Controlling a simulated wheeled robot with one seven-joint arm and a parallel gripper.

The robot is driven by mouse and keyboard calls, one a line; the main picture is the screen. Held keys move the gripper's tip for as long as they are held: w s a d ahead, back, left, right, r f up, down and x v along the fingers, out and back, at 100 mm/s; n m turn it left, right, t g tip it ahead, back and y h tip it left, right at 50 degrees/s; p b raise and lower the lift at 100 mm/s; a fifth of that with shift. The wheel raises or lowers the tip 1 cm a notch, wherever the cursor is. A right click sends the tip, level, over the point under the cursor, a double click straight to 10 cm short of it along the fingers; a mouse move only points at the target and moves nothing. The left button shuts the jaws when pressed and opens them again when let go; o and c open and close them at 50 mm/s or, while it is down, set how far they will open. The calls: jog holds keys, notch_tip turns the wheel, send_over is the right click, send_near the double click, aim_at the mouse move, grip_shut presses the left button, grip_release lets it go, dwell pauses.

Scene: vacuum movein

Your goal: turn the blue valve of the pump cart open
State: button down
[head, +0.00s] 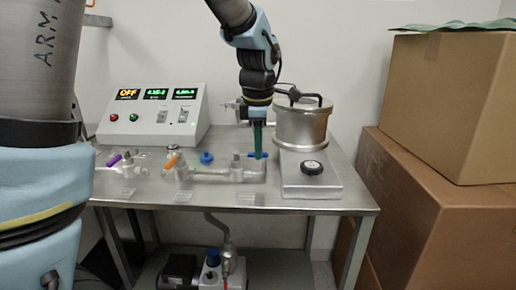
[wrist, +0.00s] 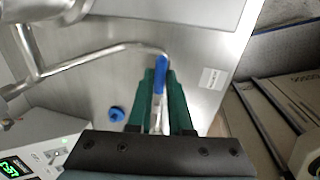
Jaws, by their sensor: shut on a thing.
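The blue valve handle (head: 264,155) sits on the metal pipework (head: 215,173) at the right part of the steel cart top. My gripper (head: 257,152) points straight down over it, its green fingers shut on the handle. In the wrist view the blue handle (wrist: 161,70) shows as a narrow lever between the green fingers of my gripper (wrist: 160,88). The lower part of the handle and the valve body are partly hidden by the fingers.
A purple handle (head: 114,159), an orange handle (head: 172,161) and a round blue knob (head: 207,157) stand left of my gripper. A metal pot (head: 301,125) on a base is close at right. A control box (head: 152,112) stands at back left; cardboard boxes (head: 440,105) are at right.

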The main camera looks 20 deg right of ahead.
jog(key=c, duration=0.8)
grip_release()
jog(key=shift+c, duration=0.2)
notch_tip(320, 180, up, 11)
jog(key=s, duration=0.2)
jog(key=shift+a+f+b, duration=0.2)
jog(key=shift+a+b, duration=0.2)
jog(key=shift+b, duration=0.05)
